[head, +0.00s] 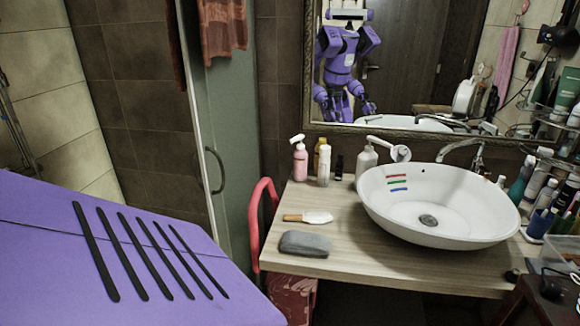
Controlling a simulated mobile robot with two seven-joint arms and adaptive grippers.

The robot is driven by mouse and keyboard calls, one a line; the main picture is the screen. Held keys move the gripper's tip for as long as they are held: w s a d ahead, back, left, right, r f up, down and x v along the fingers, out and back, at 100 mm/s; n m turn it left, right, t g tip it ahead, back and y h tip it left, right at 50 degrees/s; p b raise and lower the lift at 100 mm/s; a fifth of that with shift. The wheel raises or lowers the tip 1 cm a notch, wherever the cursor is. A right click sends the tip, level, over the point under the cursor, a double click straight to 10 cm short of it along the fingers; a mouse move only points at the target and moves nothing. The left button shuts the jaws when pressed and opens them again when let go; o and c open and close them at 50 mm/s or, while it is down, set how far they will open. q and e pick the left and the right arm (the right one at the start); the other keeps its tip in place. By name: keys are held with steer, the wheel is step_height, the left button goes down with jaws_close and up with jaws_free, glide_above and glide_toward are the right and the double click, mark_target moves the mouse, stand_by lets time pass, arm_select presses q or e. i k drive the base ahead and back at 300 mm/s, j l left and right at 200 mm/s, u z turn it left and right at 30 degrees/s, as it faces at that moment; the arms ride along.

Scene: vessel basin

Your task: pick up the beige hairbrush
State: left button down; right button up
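A small brush-like item (307,217) lies flat on the left part of the wooden counter (345,255). It has a tan handle pointing left and a pale, whitish head pointing right. It is the only thing in view that resembles the beige hairbrush. It lies apart from the things around it, with nothing covering it. Neither of my grippers shows directly in the head view, and nothing is touching the brush.
A grey rounded block (305,243) lies just in front of the brush. A white basin (435,210) stands to the right. A pink pump bottle (300,160) and other bottles stand behind. A red curved rail (262,205) rises at the counter's left edge. A mirror (400,70) hangs behind.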

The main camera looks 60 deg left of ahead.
mark_target(315, 219)
steer(key=u, duration=1.6)
steer(key=l, duration=0.45)
steer(key=i, duration=0.05)
